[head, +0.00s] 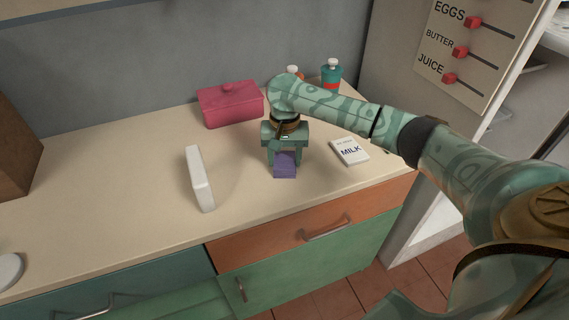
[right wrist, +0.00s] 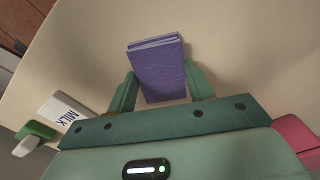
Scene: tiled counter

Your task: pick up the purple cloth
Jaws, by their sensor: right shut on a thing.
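The purple cloth (head: 285,165) is a folded block on the counter near its front edge in the head view. It also shows in the right wrist view (right wrist: 158,68), upper middle, between the two green fingers. My right gripper (head: 285,158) points down at it and is shut on it; in the right wrist view the fingers (right wrist: 160,90) flank it on both sides. I cannot tell whether the cloth touches the counter or is just above it. My left gripper is not in view.
A white upright slab (head: 200,180) stands left of the cloth. A milk carton (head: 349,152) lies to the right. A pink lidded box (head: 231,104) and a teal bottle (head: 331,77) stand behind.

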